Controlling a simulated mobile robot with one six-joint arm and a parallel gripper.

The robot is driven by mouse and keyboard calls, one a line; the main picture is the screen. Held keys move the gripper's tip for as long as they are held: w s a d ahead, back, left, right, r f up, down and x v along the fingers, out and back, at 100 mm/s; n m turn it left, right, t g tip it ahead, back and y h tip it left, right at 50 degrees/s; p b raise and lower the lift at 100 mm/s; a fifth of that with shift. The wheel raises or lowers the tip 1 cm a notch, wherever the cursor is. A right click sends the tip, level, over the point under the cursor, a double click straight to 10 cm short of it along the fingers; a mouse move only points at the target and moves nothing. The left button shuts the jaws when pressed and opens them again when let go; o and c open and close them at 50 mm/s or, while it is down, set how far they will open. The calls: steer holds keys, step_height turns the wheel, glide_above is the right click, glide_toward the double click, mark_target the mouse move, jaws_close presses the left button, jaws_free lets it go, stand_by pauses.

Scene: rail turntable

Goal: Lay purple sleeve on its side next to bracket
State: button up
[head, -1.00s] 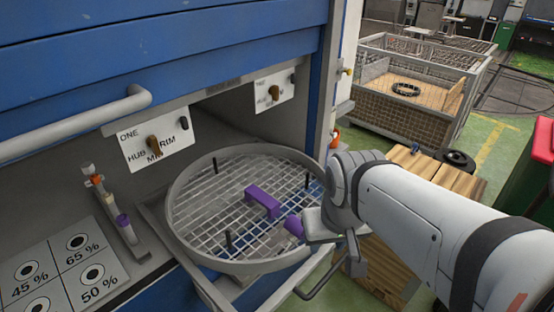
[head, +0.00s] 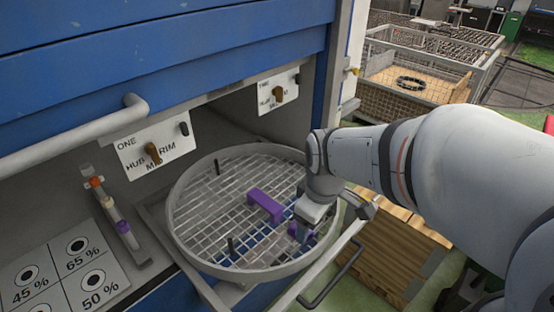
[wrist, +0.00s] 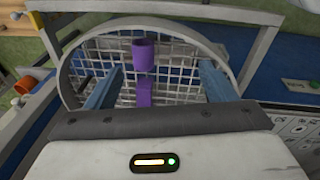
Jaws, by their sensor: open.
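The purple sleeve (wrist: 144,56) shows in the wrist view as a short hollow cylinder over the wire mesh, one dark open end visible. In the head view the sleeve (head: 292,229) is mostly hidden by my gripper (head: 305,225).
Wooden crates (head: 390,255) are at right.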

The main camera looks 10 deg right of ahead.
mark_target(291, 230)
steer(key=w+f+n+p, duration=0.1)
steer(key=w+f+n, duration=0.1)
steer(key=n, duration=0.2)
steer(key=w+f+n+g+p, duration=0.1)
steer(key=w+f+n, duration=0.1)
steer(key=n, duration=0.3)
steer(key=w+f+n+p, duration=0.1)
steer(key=w+f+n, duration=0.1)
steer(key=n, duration=0.3)
steer(key=shift+w+f+g, duration=0.25)
steer(key=shift+w+g, duration=0.05)
steer(key=shift+w, duration=0.2)
steer(key=shift+w+f+n, duration=0.3)
steer(key=shift+f+n, duration=0.25)
steer(key=shift+n, duration=0.45)
steer(key=shift+f, duration=0.3)
step_height(291, 230, down, 2)
steer(key=shift+a+f, duration=0.1)
steer(key=shift+f, duration=0.15)
steer(key=f, duration=0.2)
steer(key=a+f+p, duration=0.1)
steer(key=shift+w+f, duration=0.15)
steer(key=shift+f, duration=0.25)
steer(key=shift+d+f, duration=0.1)
steer(key=shift+f, duration=0.5)
steer(key=shift+r, duration=0.1)
steer(key=c, duration=1.3)
